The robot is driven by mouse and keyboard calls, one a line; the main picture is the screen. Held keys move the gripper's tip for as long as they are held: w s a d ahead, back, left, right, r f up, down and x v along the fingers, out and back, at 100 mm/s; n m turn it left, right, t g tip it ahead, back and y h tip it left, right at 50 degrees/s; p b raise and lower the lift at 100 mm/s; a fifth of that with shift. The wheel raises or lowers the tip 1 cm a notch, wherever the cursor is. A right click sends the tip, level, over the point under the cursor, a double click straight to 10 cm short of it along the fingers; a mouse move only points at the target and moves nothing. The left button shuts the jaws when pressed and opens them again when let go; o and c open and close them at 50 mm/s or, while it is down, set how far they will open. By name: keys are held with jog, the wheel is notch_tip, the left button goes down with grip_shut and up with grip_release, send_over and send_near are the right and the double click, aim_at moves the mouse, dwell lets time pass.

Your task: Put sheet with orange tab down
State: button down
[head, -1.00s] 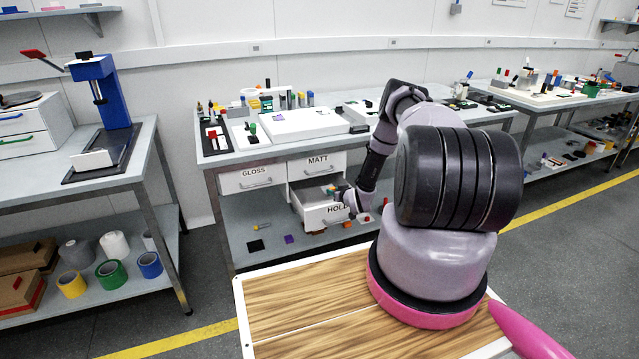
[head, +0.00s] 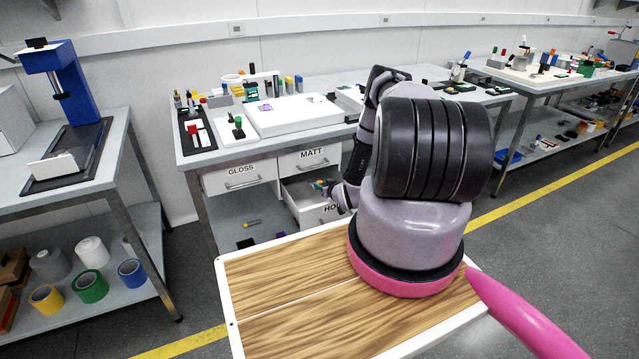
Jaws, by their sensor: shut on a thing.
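My gripper (head: 332,188) is small and far off in the head view, at the open drawer marked HOLD (head: 303,213) under the middle bench. It is shut on a small piece with orange and teal colour, which I take as the sheet with orange tab (head: 321,185). The piece sits at or above the drawer's opening; I cannot tell whether it touches the drawer. My forearm hides the drawer's right side and part of its label. The sheet's outline is too small to make out.
The drawers marked GLOSS (head: 241,178) and MATT (head: 310,158) are shut beside and above the open one. The bench top (head: 213,155) holds a white panel (head: 295,115) and several small parts. A blue press (head: 66,85) stands on the left bench.

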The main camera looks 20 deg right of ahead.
jog(key=shift+f, duration=0.1)
jog(key=shift+f, duration=0.4)
jog(key=shift+f, duration=0.1)
jog(key=c, duration=0.6)
grip_release()
jog(key=shift+r, duration=0.25)
jog(key=v, duration=1.2)
jog(key=shift+r, duration=0.4)
